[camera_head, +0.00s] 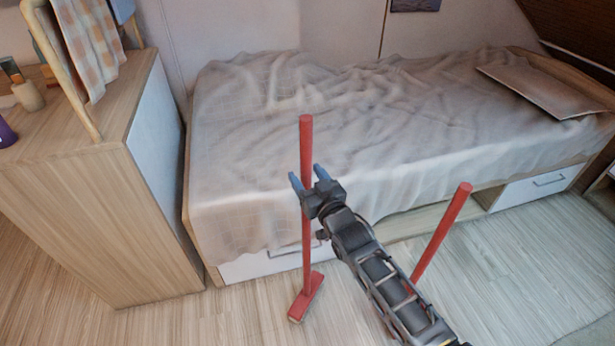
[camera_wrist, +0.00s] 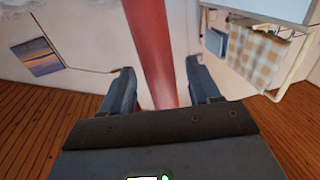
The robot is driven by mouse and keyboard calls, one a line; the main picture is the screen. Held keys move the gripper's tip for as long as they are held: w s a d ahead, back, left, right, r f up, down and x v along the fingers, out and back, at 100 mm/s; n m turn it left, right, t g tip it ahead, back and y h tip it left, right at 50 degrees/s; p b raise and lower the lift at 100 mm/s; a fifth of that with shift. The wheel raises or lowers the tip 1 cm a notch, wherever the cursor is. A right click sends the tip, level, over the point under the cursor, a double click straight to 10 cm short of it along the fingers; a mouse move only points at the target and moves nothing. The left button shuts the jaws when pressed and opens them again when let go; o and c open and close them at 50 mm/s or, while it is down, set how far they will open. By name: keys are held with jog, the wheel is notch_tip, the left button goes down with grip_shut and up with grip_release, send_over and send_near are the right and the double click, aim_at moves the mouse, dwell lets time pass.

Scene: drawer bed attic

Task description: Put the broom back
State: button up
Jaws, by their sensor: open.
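A red broom (camera_head: 306,245) stands upright in front of the bed, its long handle rising from a red head (camera_head: 306,297) on the floor. My gripper (camera_head: 308,177) is open, with its two bluish fingers on either side of the upper handle. In the wrist view the red handle (camera_wrist: 153,45) runs between the open fingers (camera_wrist: 160,72); I cannot tell whether it touches either one. A second red pole (camera_head: 445,230) leans to the right of my arm; its lower end is hidden behind the arm.
The bed (camera_head: 400,130) with a rumpled pale cover fills the back, with a drawer (camera_head: 535,187) below at right. Floor (camera_head: 235,320) is clear near the broom head.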

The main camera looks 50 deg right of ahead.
jog(key=shift+r, duration=0.1)
jog(key=s+a+r+n+y, duration=0.1)
jog(key=s+a+y, duration=0.1)
jog(key=s+a, duration=0.8)
jog(key=s+a+r+n+y, duration=0.15)
jog(key=s+a, duration=0.45)
jog(key=s, duration=0.8)
jog(key=s+a+r+n+g+y, duration=0.1)
jog(key=s+a+r+y, duration=0.1)
jog(key=s+r, duration=0.3)
jog(key=s+a+r+n+y, duration=0.1)
jog(key=s+a+r, duration=0.3)
jog(key=s, duration=0.4)
jog(key=shift+s+a+r+g+y, duration=0.15)
jog(key=shift+a+r+g+y, duration=0.25)
jog(key=shift+r+y, duration=0.05)
